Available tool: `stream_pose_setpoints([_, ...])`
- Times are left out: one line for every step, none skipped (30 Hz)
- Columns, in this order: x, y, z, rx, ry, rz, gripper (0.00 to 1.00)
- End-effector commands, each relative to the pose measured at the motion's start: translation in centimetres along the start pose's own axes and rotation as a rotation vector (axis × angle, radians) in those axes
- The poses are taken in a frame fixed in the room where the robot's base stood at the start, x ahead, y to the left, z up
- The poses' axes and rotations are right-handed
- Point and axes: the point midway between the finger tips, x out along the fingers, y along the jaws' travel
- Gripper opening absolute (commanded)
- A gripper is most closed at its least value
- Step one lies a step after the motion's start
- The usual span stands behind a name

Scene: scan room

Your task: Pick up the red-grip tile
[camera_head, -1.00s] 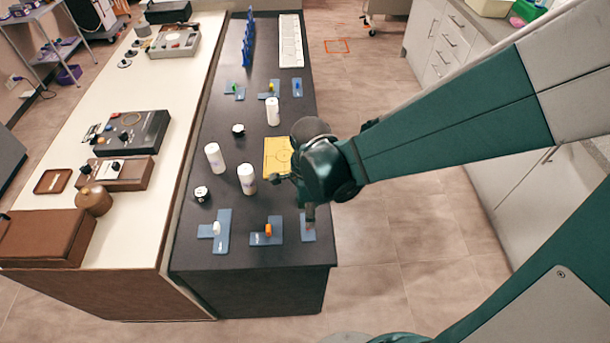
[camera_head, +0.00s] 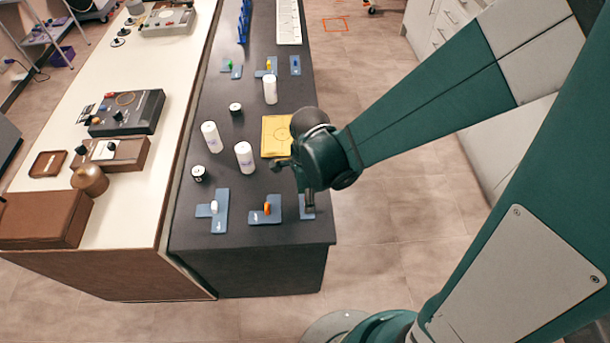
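No red grip shows clearly in view. A blue-grey tile (camera_head: 307,213) lies at the front right corner of the dark bench, partly covered by my gripper, and its grip is hidden. My gripper (camera_head: 295,186) is above the bench's right side, over or close to that tile. Its two fingers look spread apart with nothing visible between them. To the left lie a tile with an orange grip (camera_head: 267,209) and a tile with a white grip (camera_head: 214,208). Tiles with green (camera_head: 230,65), yellow (camera_head: 269,66) and blue (camera_head: 295,63) grips lie at the back.
White bottles (camera_head: 245,157), (camera_head: 211,137), (camera_head: 270,90) stand on the dark bench (camera_head: 200,262). A yellow plate (camera_head: 270,136) lies behind my gripper. Small black-and-white round objects (camera_head: 198,173) sit at left. A cream counter (camera_head: 128,215) with boxes adjoins on the left.

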Motion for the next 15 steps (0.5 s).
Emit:
stream_pose_setpoints([0.46,-0.03,0.02,0.0,0.0,0.0,0.35])
stream_pose_setpoints([0.62,-0.02,0.01,0.0,0.0,0.0,0.35])
stream_pose_setpoints([0.79,-0.01,0.01,0.0,0.0,0.0,0.35])
stream_pose_setpoints([0.9,0.0,0.0,0.0,0.0,0.0,0.35])
stream_pose_setpoints([0.98,0.01,0.0,0.0,0.0,0.0,0.35])
stream_pose_setpoints([1.05,0.02,0.0,0.0,0.0,0.0,0.35])
stream_pose_setpoints([1.08,0.02,0.0,0.0,0.0,0.0,0.35])
stream_pose_setpoints([1.1,0.03,0.0,0.0,0.0,0.0,0.35])
stream_pose_setpoints([1.09,0.03,0.0,0.0,0.0,0.0,0.35])
stream_pose_setpoints([1.09,0.02,0.0,0.0,0.0,0.0,0.35])
stream_pose_setpoints([1.08,0.03,0.0,0.0,0.0,0.0,0.35])
stream_pose_setpoints([1.07,0.03,0.0,0.0,0.0,0.0,0.35])
stream_pose_setpoints([1.07,0.03,0.0,0.0,0.0,0.0,0.35])
stream_pose_setpoints([1.07,0.02,0.0,0.0,0.0,0.0,0.35])
stream_pose_setpoints([1.07,0.02,0.0,0.0,0.0,0.0,0.35])
